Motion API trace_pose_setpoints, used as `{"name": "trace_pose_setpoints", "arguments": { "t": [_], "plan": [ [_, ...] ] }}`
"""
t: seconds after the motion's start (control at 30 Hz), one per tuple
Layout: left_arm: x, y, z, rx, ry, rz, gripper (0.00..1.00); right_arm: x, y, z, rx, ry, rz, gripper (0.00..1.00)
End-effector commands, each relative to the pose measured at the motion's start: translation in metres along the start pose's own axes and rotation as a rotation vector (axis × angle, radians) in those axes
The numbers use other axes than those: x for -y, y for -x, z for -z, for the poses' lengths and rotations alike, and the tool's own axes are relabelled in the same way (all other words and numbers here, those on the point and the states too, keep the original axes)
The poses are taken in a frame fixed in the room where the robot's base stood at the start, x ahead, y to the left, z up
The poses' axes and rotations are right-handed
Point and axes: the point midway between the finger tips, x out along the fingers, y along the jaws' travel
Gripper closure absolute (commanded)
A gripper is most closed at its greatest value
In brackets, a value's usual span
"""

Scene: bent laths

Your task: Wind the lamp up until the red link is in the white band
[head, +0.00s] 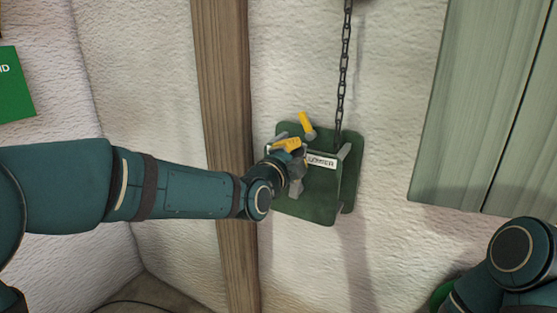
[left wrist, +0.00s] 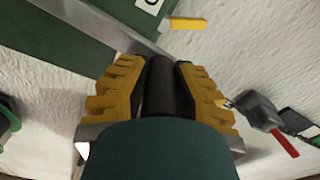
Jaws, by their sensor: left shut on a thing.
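The green winch plate (head: 312,205) is on the white wall, with a label (head: 321,162) that seems to read "LOWER". A dark chain (head: 344,60) runs up from it out of the picture. My left gripper (head: 288,152) is at the plate's left side. In the left wrist view its yellow fingers (left wrist: 160,78) are shut on a black cylindrical handle (left wrist: 160,95), with a grey bar (left wrist: 105,27) beyond. A yellow-tipped piece (left wrist: 187,23) is near the label. The lamp, red link and white band are not in view. My right gripper is out of view.
A wooden post (head: 226,110) stands just left of the winch, behind my left arm. A grey-green panelled door or shutter (head: 480,110) is at the right. A green sign (head: 14,85) hangs far left. A grey piece with a red bar (left wrist: 284,143) shows in the wrist view.

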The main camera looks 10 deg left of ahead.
Motion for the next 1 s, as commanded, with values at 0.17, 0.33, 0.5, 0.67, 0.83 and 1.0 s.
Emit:
{"name": "trace_pose_setpoints", "arguments": {
  "t": [0.17, 0.33, 0.5, 0.67, 0.83, 1.0],
  "plan": [
    [-0.010, -0.007, 0.021, -0.010, -0.170, -0.002, 1.00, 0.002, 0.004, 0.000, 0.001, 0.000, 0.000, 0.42],
    [-0.023, -0.006, 0.035, -0.010, -0.333, -0.003, 1.00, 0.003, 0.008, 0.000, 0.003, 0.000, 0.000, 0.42],
    [-0.038, -0.006, 0.047, -0.010, -0.494, -0.003, 1.00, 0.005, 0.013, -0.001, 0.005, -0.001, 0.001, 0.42],
    [-0.053, -0.006, 0.055, -0.009, -0.634, -0.003, 1.00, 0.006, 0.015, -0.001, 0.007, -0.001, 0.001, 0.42],
    [-0.067, -0.006, 0.060, -0.008, -0.759, -0.003, 1.00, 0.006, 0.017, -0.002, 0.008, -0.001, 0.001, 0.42],
    [-0.078, -0.006, 0.062, -0.007, -0.850, -0.003, 1.00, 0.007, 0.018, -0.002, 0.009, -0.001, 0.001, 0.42]
  ]
}}
